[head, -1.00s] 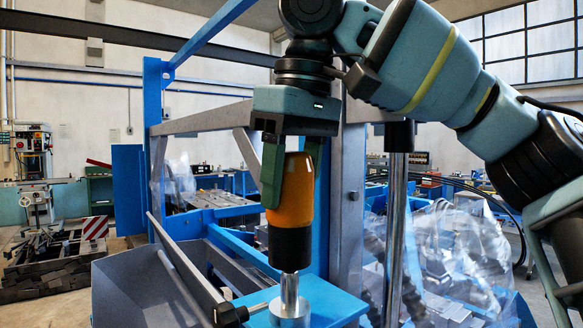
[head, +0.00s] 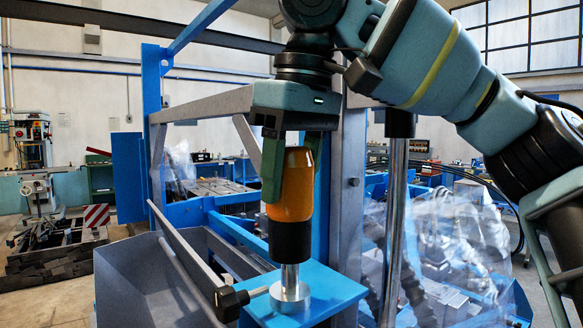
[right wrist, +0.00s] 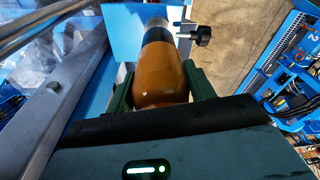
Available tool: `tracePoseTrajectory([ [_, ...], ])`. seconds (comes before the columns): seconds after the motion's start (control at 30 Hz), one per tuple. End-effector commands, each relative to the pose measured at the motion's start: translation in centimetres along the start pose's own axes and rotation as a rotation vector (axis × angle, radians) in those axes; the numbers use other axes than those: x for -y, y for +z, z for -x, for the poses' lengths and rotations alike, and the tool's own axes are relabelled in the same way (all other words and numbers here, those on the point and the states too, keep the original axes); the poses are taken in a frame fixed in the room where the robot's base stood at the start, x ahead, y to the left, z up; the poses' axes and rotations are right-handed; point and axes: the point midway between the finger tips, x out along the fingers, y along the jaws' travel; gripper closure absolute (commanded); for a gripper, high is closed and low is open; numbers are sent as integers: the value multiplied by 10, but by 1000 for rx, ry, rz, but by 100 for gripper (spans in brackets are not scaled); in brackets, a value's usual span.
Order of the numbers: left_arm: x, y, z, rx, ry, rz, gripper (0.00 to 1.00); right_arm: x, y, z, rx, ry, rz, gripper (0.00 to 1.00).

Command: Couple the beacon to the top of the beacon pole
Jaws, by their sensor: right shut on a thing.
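The beacon (head: 291,195) has an amber body and a black lower sleeve. It is upright, with its sleeve right over the beacon pole (head: 290,283), a short silver post with a wide round foot on a blue plate. The sleeve's lower edge meets the post's upper part; how far the post goes inside is hidden. My right gripper (head: 294,172) is shut on the beacon's amber body from above. In the right wrist view the beacon (right wrist: 160,72) lies between the two green fingers, with its black sleeve toward the pole. My left gripper is not in view.
The blue plate (head: 338,287) bears the pole, and a black knob (head: 229,298) on a rod points at the pole's foot from the left. A grey trough (head: 140,285) lies left. A grey upright post (head: 347,200) stands close behind right, with a chrome rod (head: 396,220) beyond.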

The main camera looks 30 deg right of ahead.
Motion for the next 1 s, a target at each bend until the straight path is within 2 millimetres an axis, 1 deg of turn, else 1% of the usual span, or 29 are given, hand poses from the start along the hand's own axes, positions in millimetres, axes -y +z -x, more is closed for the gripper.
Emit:
tracePoseTrajectory([
  [0.63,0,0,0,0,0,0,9,0,3,-16,-1,-1,0,78],
  [1.0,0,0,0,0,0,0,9,0,3,-18,-3,0,0,78],
])
